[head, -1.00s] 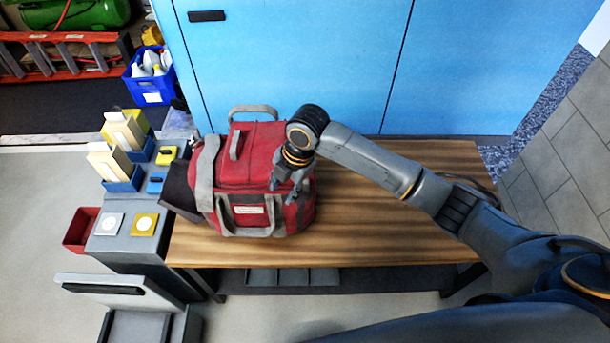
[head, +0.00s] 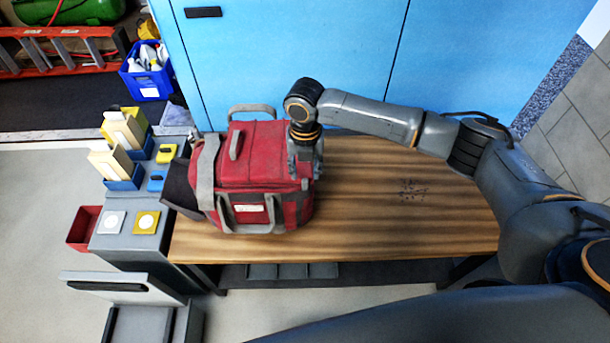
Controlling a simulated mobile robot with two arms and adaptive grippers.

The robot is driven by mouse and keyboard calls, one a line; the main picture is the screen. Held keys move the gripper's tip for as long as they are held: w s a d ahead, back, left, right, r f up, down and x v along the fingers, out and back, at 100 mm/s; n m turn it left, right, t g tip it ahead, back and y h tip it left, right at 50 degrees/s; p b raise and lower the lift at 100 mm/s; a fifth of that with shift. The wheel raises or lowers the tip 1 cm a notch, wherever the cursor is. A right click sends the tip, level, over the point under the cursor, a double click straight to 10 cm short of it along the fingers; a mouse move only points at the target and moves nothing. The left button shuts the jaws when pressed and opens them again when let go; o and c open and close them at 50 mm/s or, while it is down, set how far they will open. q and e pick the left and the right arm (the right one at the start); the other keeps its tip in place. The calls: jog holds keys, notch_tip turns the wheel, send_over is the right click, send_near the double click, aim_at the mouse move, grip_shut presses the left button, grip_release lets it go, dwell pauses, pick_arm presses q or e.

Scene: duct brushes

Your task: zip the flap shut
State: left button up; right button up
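A red duffel bag (head: 252,165) with grey straps and a pale label stands on the wooden table. Its red top panel (head: 262,150) lies flat, and a dark panel (head: 179,190) sticks out at its left end. I cannot tell which is the flap, and no zip pull can be made out. My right gripper (head: 304,172) points down at the bag's right end, by the top edge. Its fingers are small and partly merge with the bag, so I cannot tell whether they grip anything. My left gripper is out of view.
The table (head: 390,225) is clear right of the bag except for a patch of dark marks (head: 412,190). A blue cabinet (head: 300,50) stands behind. At left, a grey stand (head: 135,242) bears boxes and plates, with a red bin (head: 84,228) beside it.

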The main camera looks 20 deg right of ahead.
aim_at(305, 180)
jog(key=shift+f+p, duration=0.4)
jog(key=shift+f, duration=1.95)
grip_shut()
